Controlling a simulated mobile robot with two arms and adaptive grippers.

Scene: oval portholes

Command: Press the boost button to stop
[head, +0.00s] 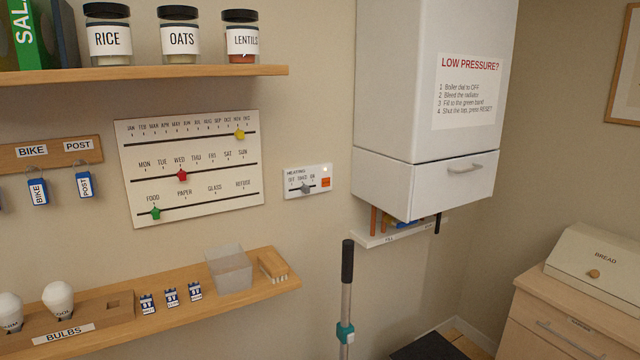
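A small white heating panel (293,190) is fixed to the wall, right of the calendar board. It has a slider with a grey knob (306,188) near the middle of its track. At its right end is an orange button (325,182), with a small pale spot above it. Any lettering on the button is too small to read, so I cannot tell for sure that it is the boost button. Neither of my grippers shows in the head view.
A white boiler cabinet (430,80) with a notice juts out to the right of the panel. Below, a shelf (200,307) holds a translucent bin (229,270) and bulbs. A black-handled pole (347,262) stands right of the shelf. Wall around the panel is clear.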

